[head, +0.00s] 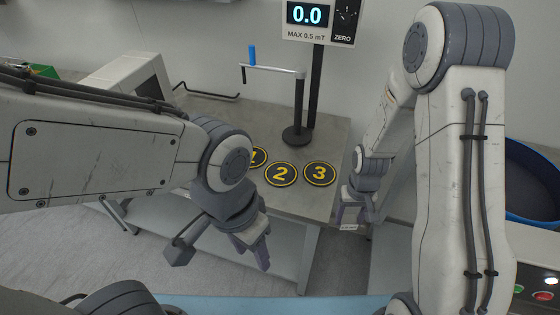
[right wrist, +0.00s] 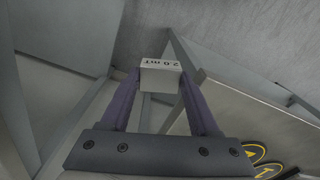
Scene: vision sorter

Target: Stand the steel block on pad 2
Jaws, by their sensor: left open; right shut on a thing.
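The steel block (head: 348,227) is a small pale grey block with a printed label reading 2.0 mT in the right wrist view (right wrist: 160,78). My right gripper (head: 352,216) is shut on it and holds it beside the right edge of the grey table, right of the pads. Pad 2 (head: 281,174) is a black disc with a yellow ring and number, flat on the table and bare. Pad 3 (head: 319,173) and pad 1 (head: 258,157) flank it; my left arm partly hides pad 1. My left gripper (head: 254,257) is open and empty in front of the table.
A black stand (head: 298,130) behind the pads carries a side arm with a blue peg (head: 252,55). A display (head: 307,14) above reads 0.0, with MAX 0.5 mT printed below. A blue-rimmed bin (head: 535,217) is at the right. The table (head: 305,205) is clear in front of the pads.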

